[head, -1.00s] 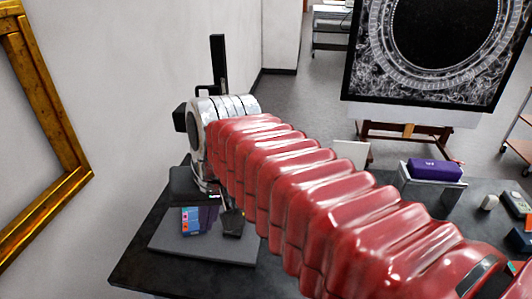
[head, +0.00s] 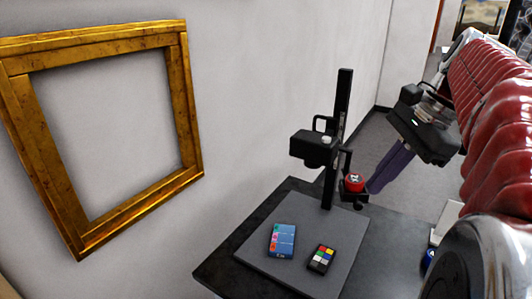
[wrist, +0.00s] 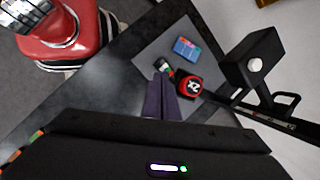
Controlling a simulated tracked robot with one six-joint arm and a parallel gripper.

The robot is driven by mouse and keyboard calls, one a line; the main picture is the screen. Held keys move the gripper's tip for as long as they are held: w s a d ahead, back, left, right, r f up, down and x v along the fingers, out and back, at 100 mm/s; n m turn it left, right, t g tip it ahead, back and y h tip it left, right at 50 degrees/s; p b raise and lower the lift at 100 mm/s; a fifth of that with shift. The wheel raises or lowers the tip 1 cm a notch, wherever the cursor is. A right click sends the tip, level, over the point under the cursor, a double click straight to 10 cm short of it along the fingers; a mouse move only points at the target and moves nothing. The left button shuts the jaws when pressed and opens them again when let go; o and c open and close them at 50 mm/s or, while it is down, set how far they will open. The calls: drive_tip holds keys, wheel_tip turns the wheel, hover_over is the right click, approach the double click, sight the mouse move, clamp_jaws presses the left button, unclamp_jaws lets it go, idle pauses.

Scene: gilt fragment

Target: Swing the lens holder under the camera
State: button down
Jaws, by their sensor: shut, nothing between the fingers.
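The camera (head: 314,147) is a black box on a dark upright column (head: 337,140) over a grey baseboard (head: 262,250). The lens holder (head: 354,184), with a red 2X lens on a short black arm, sticks out to the right of the column, lower than the camera and not beneath it. My gripper (head: 372,188) has purple fingers, shut and empty, their tips just right of the lens holder. In the wrist view the fingertips (wrist: 161,75) are close left of the red lens (wrist: 188,85), with the camera (wrist: 250,62) farther right. I cannot tell whether they touch the holder.
A blue card (head: 282,240) and a colour chart (head: 321,258) lie on the baseboard, on a dark table (head: 225,270). Open floor lies behind the table.

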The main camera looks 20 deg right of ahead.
drive_tip(key=s+d+r+m+y, duration=0.1)
drive_tip(key=s+d+r+m, duration=0.1)
drive_tip(key=d, duration=0.2)
drive_tip(key=s+d+r+m+t, duration=0.1)
drive_tip(key=s+d+r+m, duration=0.1)
drive_tip(key=d, duration=0.3)
drive_tip(key=shift+m+y, duration=0.4)
drive_tip(key=shift+m, duration=0.3)
drive_tip(key=w+a+r+x, duration=0.1)
drive_tip(key=x, duration=1.2)
drive_tip(key=shift+a, duration=0.2)
drive_tip(key=shift+w, duration=0.1)
